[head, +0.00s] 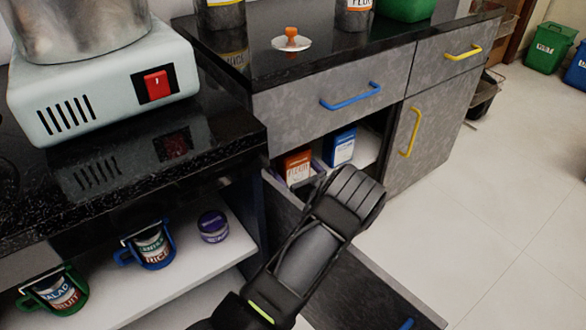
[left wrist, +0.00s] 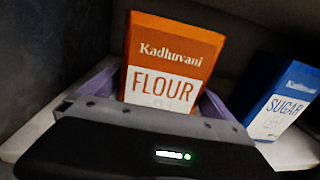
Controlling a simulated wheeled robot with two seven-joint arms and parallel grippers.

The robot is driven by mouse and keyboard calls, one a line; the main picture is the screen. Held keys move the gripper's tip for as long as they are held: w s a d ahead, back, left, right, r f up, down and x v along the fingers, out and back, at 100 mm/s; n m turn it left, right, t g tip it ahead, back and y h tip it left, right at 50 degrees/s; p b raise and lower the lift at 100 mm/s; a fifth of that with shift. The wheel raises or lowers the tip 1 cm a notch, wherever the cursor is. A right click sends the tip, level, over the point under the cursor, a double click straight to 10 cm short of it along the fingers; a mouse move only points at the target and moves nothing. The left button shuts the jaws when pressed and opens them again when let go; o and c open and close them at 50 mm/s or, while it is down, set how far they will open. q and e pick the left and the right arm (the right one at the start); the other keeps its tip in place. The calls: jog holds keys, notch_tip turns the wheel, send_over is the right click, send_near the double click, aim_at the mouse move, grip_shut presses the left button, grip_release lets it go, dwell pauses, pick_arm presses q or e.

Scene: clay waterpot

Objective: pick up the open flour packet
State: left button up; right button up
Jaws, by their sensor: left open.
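The orange flour packet (head: 297,167) stands upright inside the lower cupboard, partly hidden by my left arm in the head view. In the left wrist view the packet (left wrist: 170,62) faces me with its "FLOUR" label, and its lower edge is hidden behind my gripper body. My left gripper (head: 296,178) reaches into the cupboard, open, with its purple fingers on either side of the packet. In the left wrist view the gripper (left wrist: 162,90) has a finger to the left and one to the right of it. I cannot tell whether the fingers touch it. My right gripper is not in view.
A blue sugar packet (head: 340,147) stands just right of the flour; it also shows in the left wrist view (left wrist: 285,102). The cupboard door (head: 365,285) hangs open. A drawer with a blue handle (head: 350,96) is above. Mugs and a purple tin (head: 213,227) sit on the left shelf.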

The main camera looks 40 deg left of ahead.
pick_arm(q)
jog(key=shift+c, duration=0.2)
jog(key=c, duration=1.5)
